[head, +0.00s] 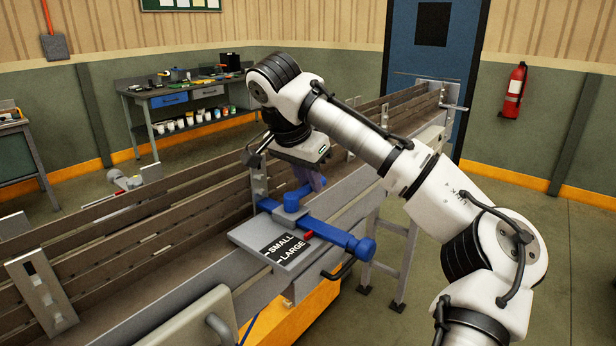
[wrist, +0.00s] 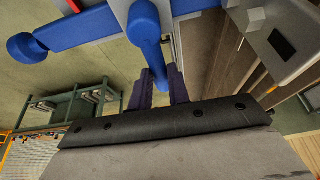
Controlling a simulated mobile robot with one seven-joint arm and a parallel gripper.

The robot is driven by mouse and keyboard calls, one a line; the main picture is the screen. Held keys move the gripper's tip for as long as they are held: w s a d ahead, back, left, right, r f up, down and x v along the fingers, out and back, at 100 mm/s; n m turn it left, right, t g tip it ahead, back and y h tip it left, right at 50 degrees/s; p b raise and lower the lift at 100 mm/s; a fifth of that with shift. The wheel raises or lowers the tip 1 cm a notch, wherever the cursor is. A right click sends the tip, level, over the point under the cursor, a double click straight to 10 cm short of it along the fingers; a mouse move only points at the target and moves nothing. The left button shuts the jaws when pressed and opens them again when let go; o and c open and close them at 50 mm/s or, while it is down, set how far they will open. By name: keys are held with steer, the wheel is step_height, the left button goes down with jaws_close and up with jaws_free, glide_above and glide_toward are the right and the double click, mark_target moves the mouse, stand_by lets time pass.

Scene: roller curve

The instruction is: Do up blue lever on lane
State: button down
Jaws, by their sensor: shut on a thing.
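The blue lever (head: 325,232) lies across the near side wall of the lane, with a round knob on its right end and a short blue post near its left end. A red pointer (head: 308,235) on it lies beside the plate (head: 272,250) marked SMALL and LARGE, nearer LARGE's right edge. My gripper (head: 308,182) is above the lane at the post, its purple fingers partly hidden. In the wrist view, the blue post (wrist: 146,35) reaches down between the two fingers of my gripper (wrist: 160,82), which is shut on it.
The lane's wooden side boards (head: 130,215) run from lower left to upper right. A workbench (head: 185,100) stands behind; open floor lies at right.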

steer(key=c, duration=1.3)
jaws_free()
steer(key=v, duration=1.2)
